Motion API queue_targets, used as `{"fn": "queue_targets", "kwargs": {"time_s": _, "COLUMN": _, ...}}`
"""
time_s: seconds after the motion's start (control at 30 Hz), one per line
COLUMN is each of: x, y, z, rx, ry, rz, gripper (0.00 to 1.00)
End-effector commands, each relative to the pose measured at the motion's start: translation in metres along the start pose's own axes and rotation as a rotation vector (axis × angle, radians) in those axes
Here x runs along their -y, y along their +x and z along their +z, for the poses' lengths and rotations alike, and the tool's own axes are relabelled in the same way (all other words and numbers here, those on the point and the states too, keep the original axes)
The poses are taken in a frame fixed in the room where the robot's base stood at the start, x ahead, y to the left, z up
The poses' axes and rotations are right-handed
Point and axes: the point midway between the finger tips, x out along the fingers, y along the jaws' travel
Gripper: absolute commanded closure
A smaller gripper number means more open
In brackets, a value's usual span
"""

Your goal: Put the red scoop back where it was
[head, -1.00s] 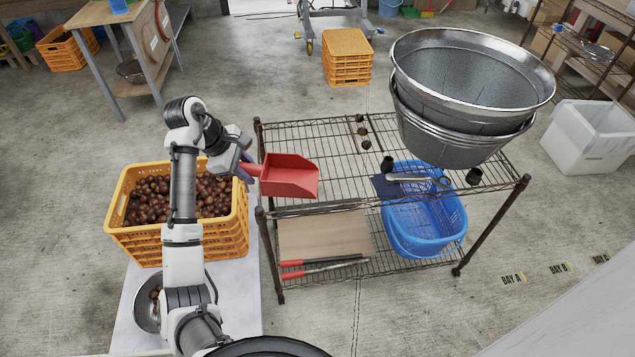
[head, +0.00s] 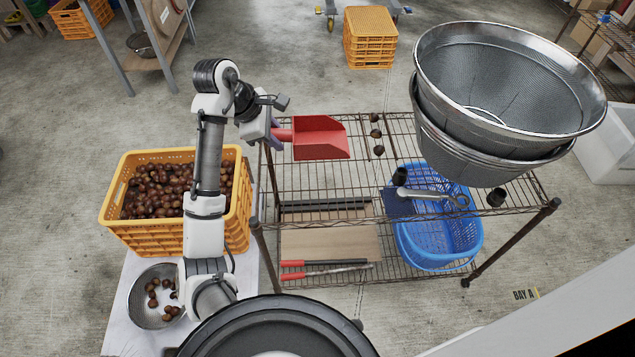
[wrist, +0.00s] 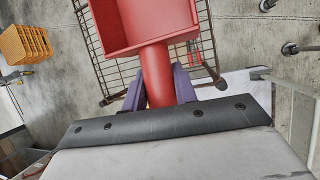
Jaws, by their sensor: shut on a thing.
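The red scoop (head: 320,138) is in my gripper, held by its handle above the left part of the wire shelf rack (head: 375,205). My gripper (head: 278,133) is shut on the handle. In the wrist view the scoop (wrist: 155,25) points away from me, with its handle between the two purple fingertips (wrist: 158,88). The scoop's pan opens to the right in the head view. I cannot tell how far above the wires it is.
Stacked metal sieves (head: 500,90) stand on the rack's right side, near a wrench (head: 432,194) and dark round items. A blue basket (head: 437,240) is below. The orange crate (head: 125,215) of chestnuts and a metal bowl (head: 140,300) are left. The rack's top middle is mostly clear.

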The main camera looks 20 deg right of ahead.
Motion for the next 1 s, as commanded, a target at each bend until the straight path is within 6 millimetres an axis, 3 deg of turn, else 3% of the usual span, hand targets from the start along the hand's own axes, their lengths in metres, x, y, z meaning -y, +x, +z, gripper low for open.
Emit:
{"fn": "queue_targets", "kwargs": {"time_s": 0.27, "x": 0.011, "y": 0.049, "z": -0.018, "rx": 0.008, "ry": -0.003, "rz": -0.006, "gripper": 1.0}}
{"fn": "queue_targets", "kwargs": {"time_s": 0.5, "x": 0.025, "y": 0.108, "z": -0.046, "rx": 0.003, "ry": -0.004, "rz": -0.006, "gripper": 1.0}}
{"fn": "queue_targets", "kwargs": {"time_s": 1.0, "x": 0.036, "y": 0.164, "z": -0.072, "rx": 0.002, "ry": -0.004, "rz": -0.005, "gripper": 1.0}}
